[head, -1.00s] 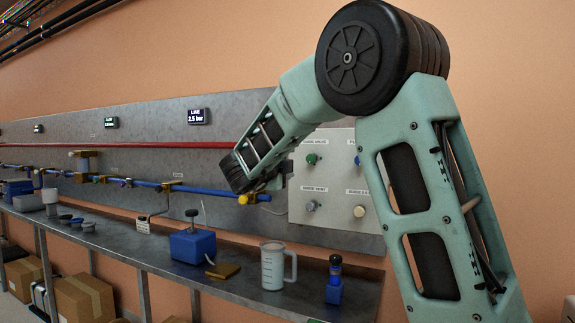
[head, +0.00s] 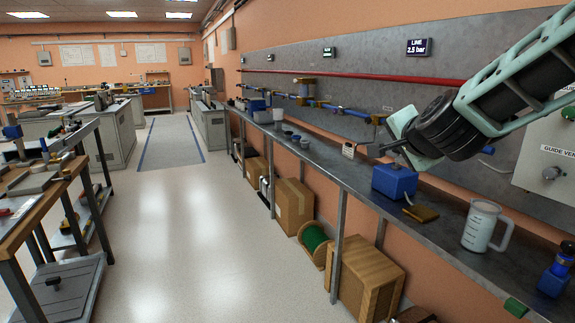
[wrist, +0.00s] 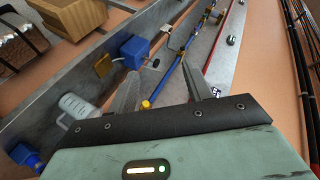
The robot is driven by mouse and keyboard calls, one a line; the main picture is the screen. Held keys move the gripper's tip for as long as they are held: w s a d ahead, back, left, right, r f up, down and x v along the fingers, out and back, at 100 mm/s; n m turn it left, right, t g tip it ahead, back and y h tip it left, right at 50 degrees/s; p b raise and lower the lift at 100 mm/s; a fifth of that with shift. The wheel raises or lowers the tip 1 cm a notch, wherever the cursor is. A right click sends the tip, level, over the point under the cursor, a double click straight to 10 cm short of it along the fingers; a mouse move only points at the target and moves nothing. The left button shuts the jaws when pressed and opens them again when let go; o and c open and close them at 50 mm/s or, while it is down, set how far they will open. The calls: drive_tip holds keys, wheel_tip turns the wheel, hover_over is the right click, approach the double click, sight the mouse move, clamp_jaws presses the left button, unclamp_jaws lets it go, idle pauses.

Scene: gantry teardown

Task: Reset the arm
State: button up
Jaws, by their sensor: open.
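My gripper (head: 384,148) is at the end of my arm, which comes in from the right in the head view. It is in front of the wall panel, above the steel bench (head: 345,172). In the wrist view its two fingers (wrist: 163,86) stand apart with nothing between them. Below and near it on the bench is a blue box with a knob (head: 394,181), which also shows in the wrist view (wrist: 134,50). A brass-coloured block (head: 421,213) lies beside the box. A yellow knob (wrist: 146,104) on the blue pipe shows between the fingers in the wrist view.
A red pipe (head: 350,76) runs along the panel. Cartons (head: 294,206) and a green spool (head: 314,238) sit below. A wooden workbench (head: 45,205) stands left; the floor between is clear.

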drive_tip(key=s+a+f+n+g+y+p, duration=0.2)
drive_tip(key=s+a+f+n+g, duration=0.2)
drive_tip(key=s+a+n, duration=0.45)
drive_tip(key=s+a+f+n+g+y+p, duration=0.1)
drive_tip(key=s+a+f+n+g+y, duration=0.3)
drive_tip(key=s, duration=0.7)
drive_tip(key=s+d+f+n+g+h+p, duration=0.1)
drive_tip(key=s+n+g+h, duration=0.1)
drive_tip(key=s, duration=0.6)
drive_tip(key=s+d+f+n+g+h+p, duration=0.1)
drive_tip(key=s+d+n+g+h, duration=0.1)
drive_tip(key=s+n, duration=0.3)
drive_tip(key=s+g+h, duration=0.1)
drive_tip(key=s, duration=0.2)
drive_tip(key=shift+s+f+p, duration=0.3)
drive_tip(key=shift+f, duration=0.05)
drive_tip(key=shift+d, duration=0.1)
